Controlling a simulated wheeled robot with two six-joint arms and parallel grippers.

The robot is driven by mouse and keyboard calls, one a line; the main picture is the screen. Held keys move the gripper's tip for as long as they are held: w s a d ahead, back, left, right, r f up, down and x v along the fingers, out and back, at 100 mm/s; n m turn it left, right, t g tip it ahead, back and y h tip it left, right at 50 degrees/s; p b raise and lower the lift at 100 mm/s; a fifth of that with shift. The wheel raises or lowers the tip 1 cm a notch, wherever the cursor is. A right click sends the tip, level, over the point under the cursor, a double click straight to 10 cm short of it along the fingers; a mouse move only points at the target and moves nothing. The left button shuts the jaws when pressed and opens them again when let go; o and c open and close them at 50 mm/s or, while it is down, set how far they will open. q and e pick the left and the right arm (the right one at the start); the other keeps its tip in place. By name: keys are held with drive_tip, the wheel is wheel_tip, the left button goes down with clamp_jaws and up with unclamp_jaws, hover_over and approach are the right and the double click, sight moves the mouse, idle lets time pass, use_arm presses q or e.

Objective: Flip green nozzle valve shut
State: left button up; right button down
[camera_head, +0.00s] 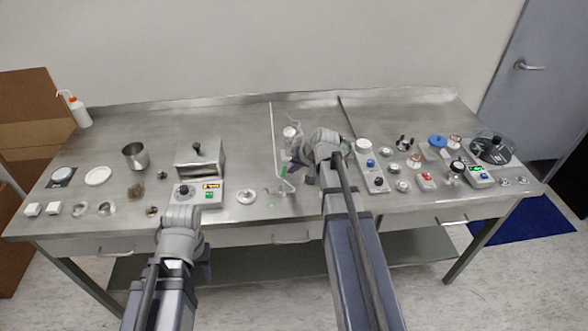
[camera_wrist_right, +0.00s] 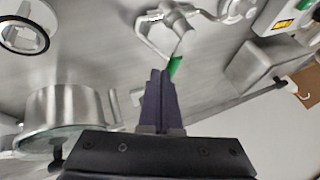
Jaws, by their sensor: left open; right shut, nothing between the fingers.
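The green nozzle valve (camera_head: 283,170) is a small green lever on a thin pale tube assembly near the middle of the table. In the right wrist view the green valve (camera_wrist_right: 175,66) shows just beyond and to the right of the fingertips, on a white-grey fitting (camera_wrist_right: 160,35). My right gripper (camera_head: 301,174) is beside it, to its right in the head view. In the right wrist view its dark fingers (camera_wrist_right: 159,76) are shut together and empty; I cannot tell whether they touch the valve. My left gripper (camera_head: 207,268) is open and empty, low in front of the table edge.
A grey box with a control panel (camera_head: 196,194) stands left of the valve. A round metal fitting (camera_head: 246,196) lies between them. A control unit with knobs (camera_head: 371,165) stands right of my right gripper. A metal vessel (camera_wrist_right: 62,110) shows left in the right wrist view.

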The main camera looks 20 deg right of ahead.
drive_tip(key=shift+w, duration=0.1)
drive_tip(key=shift+w+a, duration=0.4)
drive_tip(key=shift+w, duration=0.2)
drive_tip(key=shift+s+d, duration=0.1)
drive_tip(key=shift+s, duration=0.1)
drive_tip(key=shift+s+d, duration=0.3)
drive_tip(key=shift+s, duration=0.3)
